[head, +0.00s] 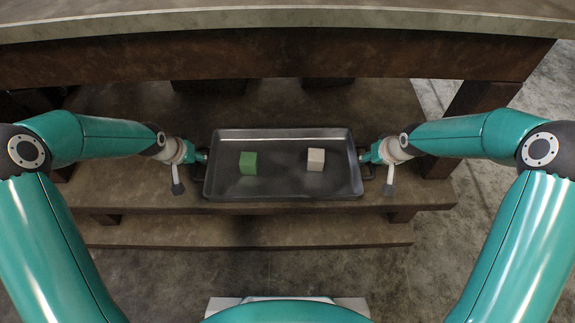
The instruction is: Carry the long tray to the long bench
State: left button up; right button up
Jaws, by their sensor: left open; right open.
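The long tray (283,189) is a dark grey metal tray with raised walls and a handle at each short end. It lies level, over the brown wooden shelf under the bench top; I cannot tell whether it touches the shelf. A green cube (248,162) sits in its left half and a whitish cube (315,160) in its right half. My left gripper (200,156) is at the tray's left handle and my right gripper (368,157) is at its right handle. Both are open. Their fingertips are small and partly hidden, so contact is unclear.
A long bench top (290,18) with a thick wooden beam (330,55) spans the far side above the tray. Brown wooden shelves (130,195) step down below it. Open concrete floor (450,235) lies to the right and in front.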

pick_arm(q)
grip_shut()
pick_arm(e)
grip_shut()
pick_arm(q)
jog(key=shift+w+r, duration=0.15)
jog(key=shift+r, duration=0.05)
pick_arm(e)
jog(key=shift+w+r, duration=0.15)
jog(key=shift+r, duration=0.05)
